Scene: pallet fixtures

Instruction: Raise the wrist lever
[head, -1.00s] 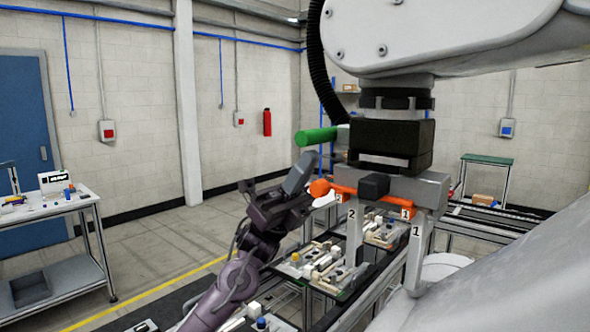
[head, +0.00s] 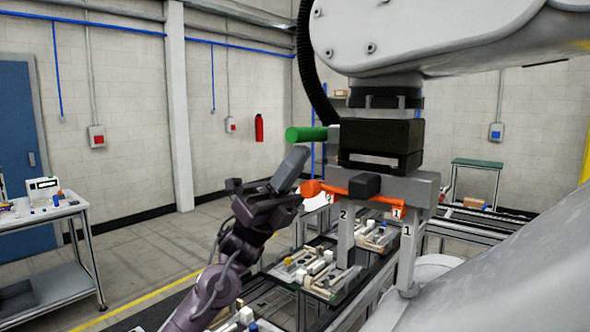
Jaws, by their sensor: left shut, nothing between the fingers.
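The big machine arm's wrist carries an orange lever (head: 361,197) with a round orange knob at its left end. The lever lies nearly level, running along the grey block under the black wrist box (head: 381,146). A green cylindrical handle (head: 306,134) sticks out to the left above it. My left gripper (head: 298,157) is shut and empty, its fingers pointing up and right. The fingertips show just left of and above the orange knob, below the green handle; I cannot tell whether they touch the lever. My right gripper is out of view.
The white machine arm (head: 430,35) fills the upper right, with a black hose beside it. Two grey legs numbered 1 and 2 (head: 346,240) hang below the wrist. Pallet fixtures (head: 318,278) with small parts lie beneath. A work table (head: 45,221) stands at left.

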